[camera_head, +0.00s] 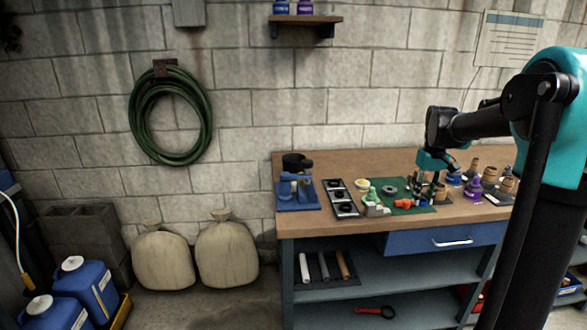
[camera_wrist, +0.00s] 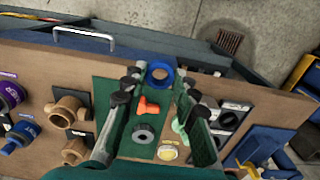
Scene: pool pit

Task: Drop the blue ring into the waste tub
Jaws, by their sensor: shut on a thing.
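The blue ring (camera_wrist: 160,74) shows in the wrist view between the tips of my gripper (camera_wrist: 160,78), which is shut on it. The ring appears above the bench's front part, over the green mat (camera_wrist: 107,92). In the head view my gripper (camera_head: 424,188) points down over the green mat (camera_head: 406,210) on the workbench; the ring cannot be made out clearly there. I cannot identify the waste tub with certainty; a dark, partly hidden round container (camera_head: 267,243) stands on the floor between the sacks and the bench.
An orange fitting (camera_wrist: 149,107) and a grey ring (camera_wrist: 143,134) lie on the mat. A black tray (camera_head: 341,198), a blue stand (camera_head: 296,193) and several brass and purple fittings crowd the workbench (camera_head: 300,222). Two sacks (camera_head: 226,254) and blue jugs (camera_head: 88,285) stand on the floor.

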